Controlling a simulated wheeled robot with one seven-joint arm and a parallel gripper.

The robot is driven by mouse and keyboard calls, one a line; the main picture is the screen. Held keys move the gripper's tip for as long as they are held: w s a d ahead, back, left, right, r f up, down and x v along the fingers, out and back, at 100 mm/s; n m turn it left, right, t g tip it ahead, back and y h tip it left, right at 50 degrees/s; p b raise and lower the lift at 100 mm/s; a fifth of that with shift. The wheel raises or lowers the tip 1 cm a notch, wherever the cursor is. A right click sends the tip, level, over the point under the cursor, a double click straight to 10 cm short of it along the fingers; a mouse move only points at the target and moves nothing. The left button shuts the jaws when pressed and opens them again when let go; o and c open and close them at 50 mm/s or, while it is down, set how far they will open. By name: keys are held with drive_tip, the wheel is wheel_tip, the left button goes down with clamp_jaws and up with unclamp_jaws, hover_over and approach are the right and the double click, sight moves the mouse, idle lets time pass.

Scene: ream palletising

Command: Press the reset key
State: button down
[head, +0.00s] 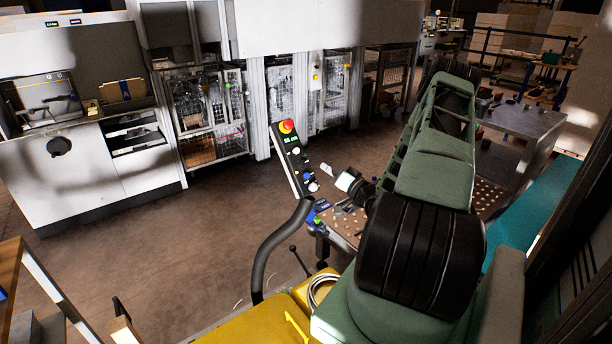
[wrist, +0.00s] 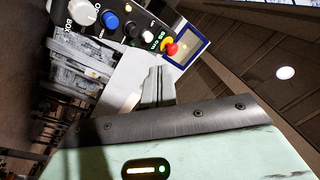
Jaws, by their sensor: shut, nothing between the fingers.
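A dark control panel (head: 292,158) stands tilted on a post, with a red and yellow mushroom button (head: 287,126) at its top. In the wrist view the panel shows a blue round button (wrist: 111,20), a white knob (wrist: 82,12), a black control (wrist: 131,33) and the red button (wrist: 170,47). I cannot read a reset label on any of them. My gripper (head: 342,181) is shut and empty, just right of the panel's lower end in the head view.
A bent black tube (head: 275,247) rises in front of the panel's lower end. A perforated table (head: 345,225) lies beneath my gripper. White machines (head: 95,165) and fenced cells line the back. Brown floor (head: 200,230) is clear left of the panel.

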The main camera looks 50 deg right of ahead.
sight(314, 185)
drive_tip(key=shift+w+f, duration=0.1)
drive_tip(key=shift+w+d+f+b, duration=0.35)
drive_tip(key=shift+w+f+b, duration=0.55)
drive_tip(key=shift+w, duration=0.15)
drive_tip(key=shift+w+d+f+b, duration=0.35)
drive_tip(key=shift+w+f+b, duration=0.55)
drive_tip(key=shift+w, duration=0.15)
drive_tip(key=shift+w+d+f+b, duration=0.35)
drive_tip(key=shift+w+f+b, duration=0.55)
drive_tip(key=shift+w, duration=0.15)
drive_tip(key=shift+w+d+f+b, duration=0.1)
drive_tip(key=shift+w+f+b, duration=0.2)
drive_tip(key=shift+w+d+f+b, duration=0.1)
drive_tip(key=shift+w+f+b, duration=0.15)
drive_tip(key=shift+w+b, duration=0.1)
idle(0.9)
idle(0.4)
drive_tip(key=shift+s+a+r+p, duration=0.25)
drive_tip(key=shift+s+r+p, duration=0.3)
drive_tip(key=shift+s, duration=0.1)
